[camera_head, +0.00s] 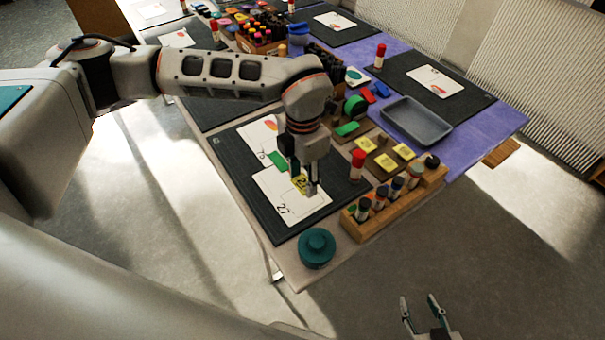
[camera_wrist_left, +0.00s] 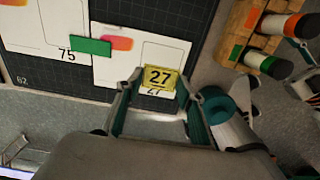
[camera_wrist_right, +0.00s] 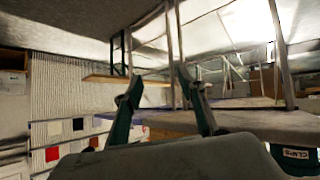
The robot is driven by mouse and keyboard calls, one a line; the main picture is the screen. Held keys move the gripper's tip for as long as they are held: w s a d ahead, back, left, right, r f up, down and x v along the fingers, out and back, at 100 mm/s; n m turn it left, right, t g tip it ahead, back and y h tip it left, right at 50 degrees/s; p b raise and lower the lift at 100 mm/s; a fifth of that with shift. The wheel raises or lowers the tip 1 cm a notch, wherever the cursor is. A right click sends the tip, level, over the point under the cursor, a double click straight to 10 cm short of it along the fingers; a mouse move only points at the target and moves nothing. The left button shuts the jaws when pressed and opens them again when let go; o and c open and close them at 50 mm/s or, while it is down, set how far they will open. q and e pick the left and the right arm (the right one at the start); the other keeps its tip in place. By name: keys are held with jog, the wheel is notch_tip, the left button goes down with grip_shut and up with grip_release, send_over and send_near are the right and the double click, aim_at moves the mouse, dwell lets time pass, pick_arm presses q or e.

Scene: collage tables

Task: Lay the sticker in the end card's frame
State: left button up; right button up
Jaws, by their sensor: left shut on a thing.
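My left gripper (camera_head: 306,188) is shut on a small yellow sticker (camera_wrist_left: 160,79) marked 27. It holds the sticker over the white end card (camera_head: 279,213), which is printed 27 and lies on the dark cutting mat. In the left wrist view the sticker lies over the lower part of the card's outlined frame (camera_wrist_left: 166,50) and partly covers the printed number. I cannot tell whether the sticker touches the card. My right gripper (camera_head: 420,312) is open and empty, off the table over the floor.
A green piece (camera_wrist_left: 90,46) lies across the seam with the card marked 75 (camera_wrist_left: 45,28). A teal round object (camera_head: 316,248) stands at the near table corner. A wooden rack (camera_head: 398,208) of bottles and a red-capped stick (camera_head: 357,163) stand right of the mat.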

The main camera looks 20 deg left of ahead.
aim_at(303, 184)
pick_arm(q)
notch_tip(303, 184, down, 4)
jog(key=shift+f+b, duration=0.1)
jog(key=shift+b, duration=1.15)
jog(key=shift+f, duration=0.35)
jog(key=shift+f+b, duration=0.25)
jog(key=shift+b, duration=0.1)
jog(key=shift+r, duration=0.1)
jog(key=o, duration=0.7)
jog(key=shift+o, duration=0.2)
